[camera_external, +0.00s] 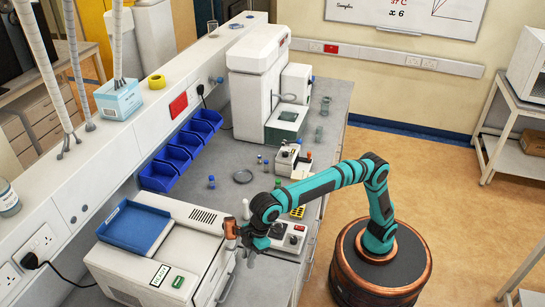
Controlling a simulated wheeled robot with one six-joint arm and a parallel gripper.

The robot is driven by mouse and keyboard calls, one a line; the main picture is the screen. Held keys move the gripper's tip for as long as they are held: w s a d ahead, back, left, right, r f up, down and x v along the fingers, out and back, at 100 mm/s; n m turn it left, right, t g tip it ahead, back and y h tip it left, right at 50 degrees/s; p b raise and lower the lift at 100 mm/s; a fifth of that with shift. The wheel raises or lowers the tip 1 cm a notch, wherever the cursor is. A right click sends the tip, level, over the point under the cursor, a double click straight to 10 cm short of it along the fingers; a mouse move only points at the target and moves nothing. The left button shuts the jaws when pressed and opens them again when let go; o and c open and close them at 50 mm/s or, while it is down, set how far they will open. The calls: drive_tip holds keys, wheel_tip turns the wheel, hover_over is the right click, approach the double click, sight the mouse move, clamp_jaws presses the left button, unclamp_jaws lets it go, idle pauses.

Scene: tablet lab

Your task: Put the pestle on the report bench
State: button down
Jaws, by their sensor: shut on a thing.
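My gripper (232,230) is at the end of the teal and black arm, above the front part of the bench (228,154), beside the large white machine. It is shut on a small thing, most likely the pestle. A small pale, rounded piece (246,208) shows right by the gripper and looks like part of the pestle. The wrist and fingers hide much of it, so its full shape and tilt cannot be told. Which surface is the report bench cannot be told from this view.
A white machine with a blue tray (137,226) on top stands left of my gripper. A device with a red button (290,238) is to its right. Several blue bins (172,160), small vials and a tall white instrument (255,85) stand farther back. Open floor lies to the right.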

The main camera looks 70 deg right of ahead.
drive_tip(key=w+d+r+m, duration=0.1)
drive_tip(key=w+d+r, duration=0.2)
drive_tip(key=d+r, duration=0.25)
drive_tip(key=w+d+r+m, duration=0.1)
drive_tip(key=w+d+r, duration=0.3)
drive_tip(key=d, duration=0.3)
drive_tip(key=w+d+f+m+t, duration=0.1)
drive_tip(key=w+d+f, duration=0.3)
drive_tip(key=w+d, duration=0.35)
drive_tip(key=w+d+f+m+h, duration=0.1)
drive_tip(key=w+d+f, duration=0.2)
drive_tip(key=w+d, duration=0.4)
drive_tip(key=w+d+f+m+t, duration=0.1)
drive_tip(key=w+d+f, duration=0.4)
drive_tip(key=w, duration=0.4)
drive_tip(key=shift+d+f, duration=0.2)
drive_tip(key=shift+f, duration=2.05)
drive_tip(key=shift+d+f, duration=0.2)
drive_tip(key=shift+f, duration=2.05)
drive_tip(key=shift+f, duration=0.15)
drive_tip(key=c, duration=1.3)
unclamp_jaws()
